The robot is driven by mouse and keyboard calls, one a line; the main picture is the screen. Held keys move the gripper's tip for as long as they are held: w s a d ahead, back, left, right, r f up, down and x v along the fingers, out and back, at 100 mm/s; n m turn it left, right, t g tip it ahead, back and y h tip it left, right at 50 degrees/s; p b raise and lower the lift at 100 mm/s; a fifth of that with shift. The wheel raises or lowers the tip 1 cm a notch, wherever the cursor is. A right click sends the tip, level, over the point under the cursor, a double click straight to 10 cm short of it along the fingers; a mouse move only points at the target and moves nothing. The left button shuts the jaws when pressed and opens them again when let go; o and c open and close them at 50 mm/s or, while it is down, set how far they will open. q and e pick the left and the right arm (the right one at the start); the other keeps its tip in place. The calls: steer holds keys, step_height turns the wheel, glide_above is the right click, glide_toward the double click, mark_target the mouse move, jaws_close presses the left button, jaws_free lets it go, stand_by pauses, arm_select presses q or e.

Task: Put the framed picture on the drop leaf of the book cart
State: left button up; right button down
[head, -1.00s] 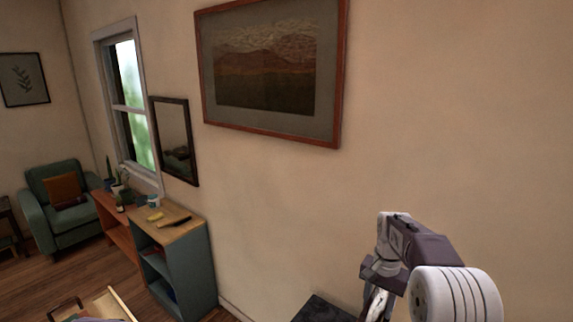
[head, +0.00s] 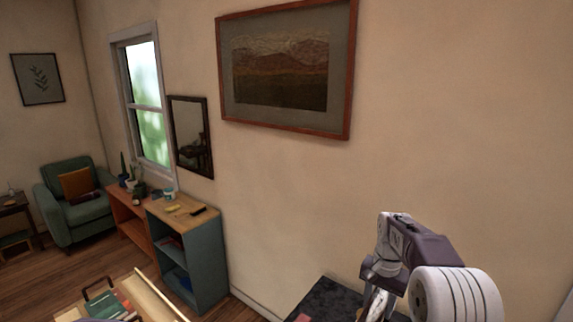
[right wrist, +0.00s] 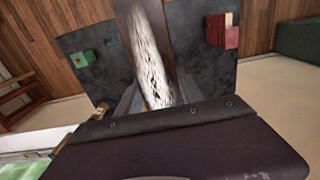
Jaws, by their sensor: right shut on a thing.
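My right gripper (head: 374,290) is low at the right of the head view, beside the dark tabletop there. In the right wrist view the gripper (right wrist: 148,100) is shut on the framed picture (right wrist: 150,50), seen steeply from the side as a black-and-white streaked face with a dark brown frame. Only a sliver of it shows in the head view. A wooden cart with books (head: 120,306), probably the book cart, is at the bottom left. A pale board (head: 152,298) runs along its right side; I cannot tell if it is the drop leaf. My left gripper is out of view.
A dark speckled tabletop (head: 330,296) is below the right gripper; the right wrist view shows a small green thing (right wrist: 83,59) and a red block (right wrist: 222,32) on it. A teal shelf (head: 207,258) stands along the wall. Wooden floor (head: 60,285) is open at the left.

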steer(key=shift+s+a+f, duration=0.25)
steer(key=shift+s+f, duration=0.2)
steer(key=s+a+f+n+b, duration=0.2)
steer(key=s+f+n+b, duration=0.1)
steer(key=s+f, duration=0.3)
steer(key=s+a+f+n+b, duration=0.3)
steer(key=s+f, duration=0.3)
steer(key=f, duration=0.4)
steer(key=shift+s+f+n+b, duration=0.15)
steer(key=shift+f+n+b, duration=0.25)
steer(key=shift+n+b, duration=0.3)
